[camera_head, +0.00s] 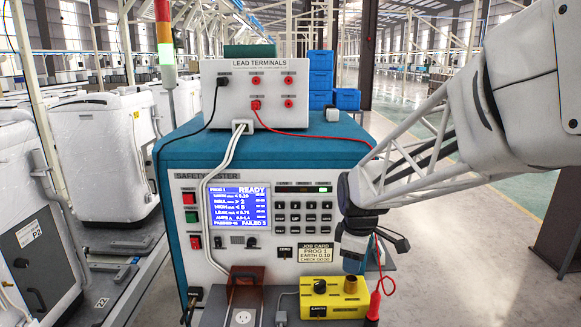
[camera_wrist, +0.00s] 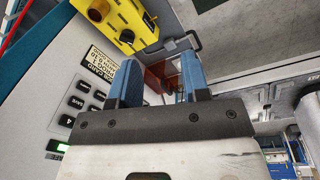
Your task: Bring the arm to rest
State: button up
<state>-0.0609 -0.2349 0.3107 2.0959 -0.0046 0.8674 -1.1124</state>
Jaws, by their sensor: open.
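My gripper (camera_head: 353,266) is in front of the right part of the safety tester's front panel (camera_head: 240,262), fingers pointing down, just above a yellow box. In the wrist view my gripper (camera_wrist: 160,68) shows two blue fingers set apart with nothing between them. My arm reaches in from the right side of the head view. The tester's screen (camera_head: 240,206) reads READY.
The yellow box (camera_head: 318,305) stands on the ledge below my gripper. A red probe (camera_head: 374,302) hangs by its cable close to the right. The lead terminals box (camera_head: 240,82) stands on top.

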jog(key=s+d+r+m, duration=0.2)
jog(key=s+m, duration=0.4)
jog(key=s, duration=0.7)
jog(key=s+d+r+m+t, duration=0.1)
jog(key=s+r+m, duration=0.1)
jog(key=s+m, duration=0.5)
jog(key=s, duration=0.6)
jog(key=shift+d+m, duration=0.3)
jog(key=shift+d, duration=0.05)
